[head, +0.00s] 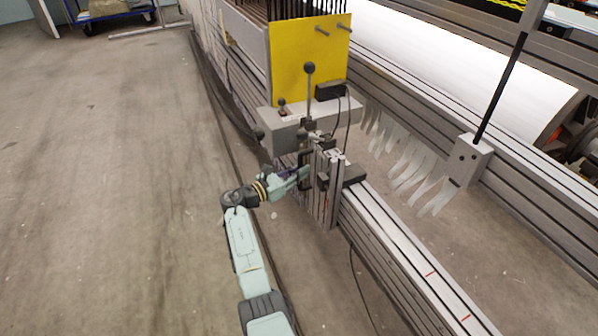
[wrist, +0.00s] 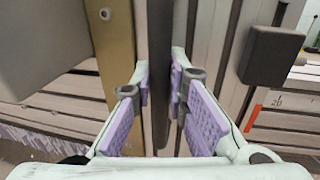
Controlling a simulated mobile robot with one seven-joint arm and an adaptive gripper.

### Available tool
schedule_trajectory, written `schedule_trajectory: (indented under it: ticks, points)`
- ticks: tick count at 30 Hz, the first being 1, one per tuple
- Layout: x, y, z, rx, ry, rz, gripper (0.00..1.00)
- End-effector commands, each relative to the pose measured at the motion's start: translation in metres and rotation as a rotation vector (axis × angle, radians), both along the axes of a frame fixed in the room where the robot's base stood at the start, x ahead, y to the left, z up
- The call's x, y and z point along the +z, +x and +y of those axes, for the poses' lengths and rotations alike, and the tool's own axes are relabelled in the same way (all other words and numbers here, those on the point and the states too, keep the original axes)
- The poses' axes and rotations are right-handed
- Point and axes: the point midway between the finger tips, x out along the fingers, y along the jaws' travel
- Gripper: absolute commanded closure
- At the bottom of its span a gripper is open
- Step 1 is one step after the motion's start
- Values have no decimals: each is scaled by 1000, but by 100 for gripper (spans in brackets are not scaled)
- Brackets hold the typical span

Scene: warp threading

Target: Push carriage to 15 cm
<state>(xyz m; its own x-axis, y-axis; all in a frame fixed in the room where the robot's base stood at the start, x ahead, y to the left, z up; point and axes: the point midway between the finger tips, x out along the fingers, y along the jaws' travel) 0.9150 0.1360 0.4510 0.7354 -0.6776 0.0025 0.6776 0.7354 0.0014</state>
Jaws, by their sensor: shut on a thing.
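The carriage (head: 288,127) is a grey block assembly with a yellow plate (head: 300,62), black-knobbed levers and cables, on the long aluminium rail. My gripper (head: 303,172) reaches its near side from the left. In the wrist view, my gripper's purple-padded fingers (wrist: 161,88) are shut on a dark upright handle bar (wrist: 160,45); the bar stands upright between them. A scale strip (head: 410,256) with red marks runs along the rail toward the lower right. In the wrist view, a red mark (wrist: 252,115) and a number, seemingly 20, show right of the gripper.
A black block (wrist: 270,56) sits just right of the fingers. A grey post with a black rod (head: 472,158) and hanging pale strips (head: 405,160) stand on the far side. A white roll (head: 460,65) lies behind.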

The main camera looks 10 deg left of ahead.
Motion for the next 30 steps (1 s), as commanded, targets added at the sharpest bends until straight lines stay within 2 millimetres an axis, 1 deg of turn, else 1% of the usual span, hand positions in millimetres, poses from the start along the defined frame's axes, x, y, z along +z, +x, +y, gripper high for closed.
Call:
schedule_trajectory:
  ticks: [1, 2, 11, 19, 22, 26, 30]
  points:
    - [-3, -1, -2, -3, 0, 4, 100]
    - [-3, 0, -2, -3, 0, 4, 85]
    - [-1, 0, -2, -3, 1, 3, 65]
    - [-1, 0, -2, -2, 1, 1, 65]
    - [-1, -3, 2, 0, 1, 1, 65]
    - [-1, -16, 15, 1, 1, 0, 65]
    - [-1, -39, 35, 2, 1, 1, 65]
